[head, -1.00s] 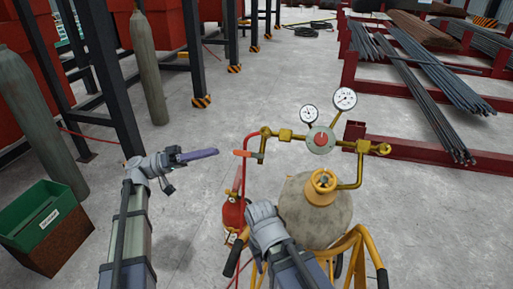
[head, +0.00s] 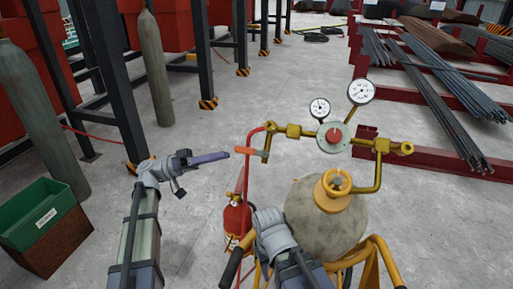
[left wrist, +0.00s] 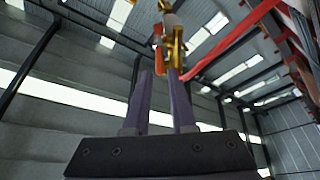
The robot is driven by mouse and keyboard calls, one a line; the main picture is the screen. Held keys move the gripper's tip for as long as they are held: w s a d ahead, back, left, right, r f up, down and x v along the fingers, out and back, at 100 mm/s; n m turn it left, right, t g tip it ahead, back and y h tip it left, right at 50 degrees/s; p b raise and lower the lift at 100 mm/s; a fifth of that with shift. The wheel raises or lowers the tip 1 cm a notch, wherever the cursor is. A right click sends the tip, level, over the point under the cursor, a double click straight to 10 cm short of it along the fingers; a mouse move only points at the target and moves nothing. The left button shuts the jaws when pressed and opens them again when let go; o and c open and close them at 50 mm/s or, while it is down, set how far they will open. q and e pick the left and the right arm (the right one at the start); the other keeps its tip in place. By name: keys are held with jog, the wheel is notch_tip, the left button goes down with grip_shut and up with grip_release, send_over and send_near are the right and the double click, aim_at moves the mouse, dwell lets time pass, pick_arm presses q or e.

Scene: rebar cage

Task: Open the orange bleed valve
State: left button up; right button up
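A grey cylinder (head: 325,228) with a yellow collar stands on a yellow cart (head: 388,262). A red extinguisher (head: 236,217) stands beside it. Two dial gauges (head: 361,91) rise above the manifold. A green-topped bin (head: 45,212) is at left. Open floor lies behind.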

aim_at(252, 151)
pick_arm(q)
jog(key=p+x, duration=0.3)
jog(key=x, duration=0.8)
grip_shut()
dwell(1.2)
